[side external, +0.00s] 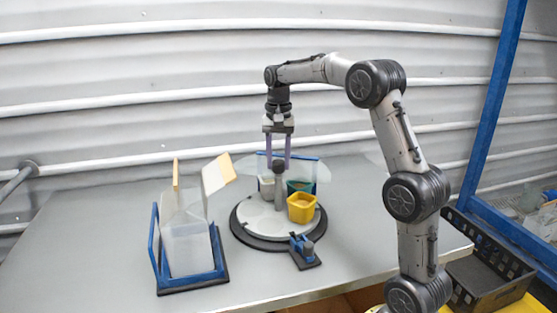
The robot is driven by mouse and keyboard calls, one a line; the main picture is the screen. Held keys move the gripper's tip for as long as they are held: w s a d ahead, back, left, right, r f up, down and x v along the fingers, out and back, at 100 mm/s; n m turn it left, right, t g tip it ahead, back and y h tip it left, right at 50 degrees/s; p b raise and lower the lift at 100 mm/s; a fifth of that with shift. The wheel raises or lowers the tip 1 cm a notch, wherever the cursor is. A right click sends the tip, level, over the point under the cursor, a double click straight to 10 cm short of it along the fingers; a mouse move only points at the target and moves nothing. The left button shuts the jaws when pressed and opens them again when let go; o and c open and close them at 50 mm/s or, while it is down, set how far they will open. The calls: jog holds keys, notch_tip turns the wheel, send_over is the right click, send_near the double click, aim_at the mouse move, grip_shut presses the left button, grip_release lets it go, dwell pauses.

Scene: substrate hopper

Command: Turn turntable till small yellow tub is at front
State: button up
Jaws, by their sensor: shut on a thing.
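The turntable (252,219) is a round pale disc on a dark base in the middle of the table. The small yellow tub (301,209) stands on its right side, toward the camera. A green tub (299,186) and a whitish tub (267,186) stand farther back on the disc. A grey post with a dark round knob (279,166) rises from the disc. My gripper (278,164) points straight down, with its two purple fingers shut on the knob at the top of the post. The fingertips are small in this view.
A blue-framed holder with a clear hopper (188,247) stands left of the turntable. A small blue device (304,250) sits at the turntable's near edge. A blue-edged clear panel is behind the tubs. A black crate (492,270) is off the table at right.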

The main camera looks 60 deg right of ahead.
jog(key=m, duration=0.6)
jog(key=shift+m, duration=0.4)
jog(key=m, duration=0.7)
jog(key=o, duration=1)
jog(key=shift+c, duration=0.2)
jog(key=shift+r, duration=3.5)
